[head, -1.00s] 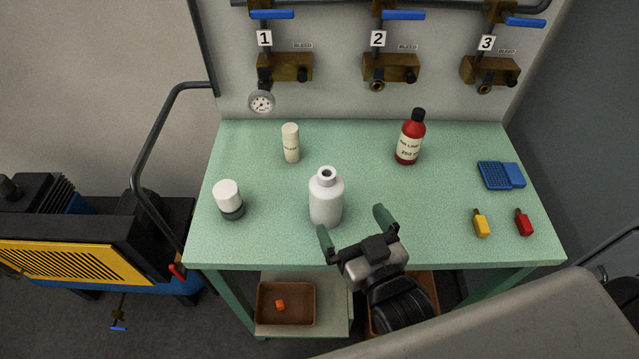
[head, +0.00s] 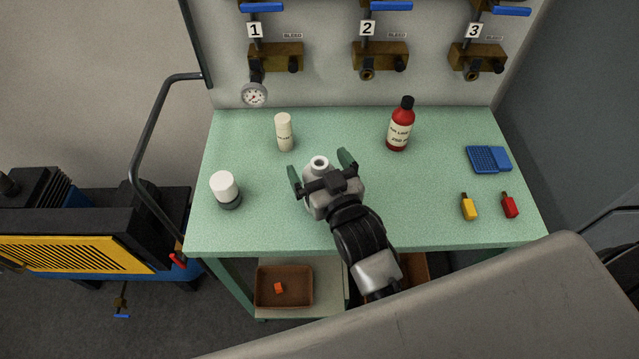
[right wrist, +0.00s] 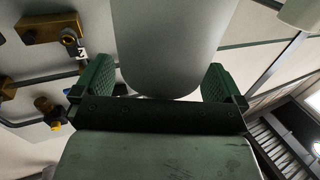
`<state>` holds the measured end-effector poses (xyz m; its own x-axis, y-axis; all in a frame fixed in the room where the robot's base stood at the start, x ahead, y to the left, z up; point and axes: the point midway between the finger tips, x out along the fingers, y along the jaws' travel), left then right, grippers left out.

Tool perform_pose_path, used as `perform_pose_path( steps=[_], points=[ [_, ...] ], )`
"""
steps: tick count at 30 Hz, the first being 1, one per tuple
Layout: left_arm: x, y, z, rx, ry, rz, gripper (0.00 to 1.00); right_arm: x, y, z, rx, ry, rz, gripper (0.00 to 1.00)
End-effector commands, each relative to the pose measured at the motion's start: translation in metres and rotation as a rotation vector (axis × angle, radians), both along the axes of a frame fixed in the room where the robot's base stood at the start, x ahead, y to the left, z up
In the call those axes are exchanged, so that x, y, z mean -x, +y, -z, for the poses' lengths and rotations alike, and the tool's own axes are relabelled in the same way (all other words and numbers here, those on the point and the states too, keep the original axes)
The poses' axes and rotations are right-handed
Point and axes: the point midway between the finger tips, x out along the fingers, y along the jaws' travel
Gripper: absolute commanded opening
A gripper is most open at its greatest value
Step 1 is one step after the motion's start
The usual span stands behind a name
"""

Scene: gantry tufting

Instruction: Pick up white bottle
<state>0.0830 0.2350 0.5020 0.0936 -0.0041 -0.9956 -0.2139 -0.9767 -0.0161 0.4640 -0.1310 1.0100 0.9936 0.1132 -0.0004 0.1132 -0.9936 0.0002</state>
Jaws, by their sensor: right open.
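The white bottle (head: 318,164) stands upright on the green table (head: 420,215). My right gripper (head: 320,169) is open, with one green finger on each side of the bottle. In the right wrist view the bottle (right wrist: 172,45) is large and pale between the fingers of the right gripper (right wrist: 158,83). I cannot tell whether either finger touches it. My left gripper is not in view.
A cream container (head: 284,133) and a red bottle (head: 401,126) stand behind. A white-capped jar (head: 225,188) stands at the left. Blue case (head: 488,159), yellow (head: 468,207) and red (head: 509,205) small items lie right. A valve panel (head: 330,85) rises behind.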

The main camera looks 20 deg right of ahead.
Motion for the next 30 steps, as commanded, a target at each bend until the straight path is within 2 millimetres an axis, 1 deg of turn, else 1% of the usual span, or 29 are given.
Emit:
perform_pose_path(
  steps=[3, 17, 18, 26, 30],
  points=[
    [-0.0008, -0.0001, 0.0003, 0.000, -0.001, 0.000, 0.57, 0.0004, 0.0000, 0.0004, -0.001, 0.000, 0.000, 1.00],
    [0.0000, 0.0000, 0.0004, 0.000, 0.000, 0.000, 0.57, 0.0007, -0.0001, 0.0003, 0.000, 0.000, 0.000, 0.30],
    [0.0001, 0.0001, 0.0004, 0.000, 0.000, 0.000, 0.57, 0.0007, -0.0001, 0.0003, 0.000, 0.000, 0.000, 0.23],
    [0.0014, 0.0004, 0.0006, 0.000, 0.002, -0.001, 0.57, 0.0006, -0.0001, -0.0015, 0.000, -0.002, 0.000, 0.22],
    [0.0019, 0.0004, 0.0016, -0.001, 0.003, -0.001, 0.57, 0.0003, -0.0002, -0.0090, -0.001, -0.005, 0.001, 0.22]
  ],
)
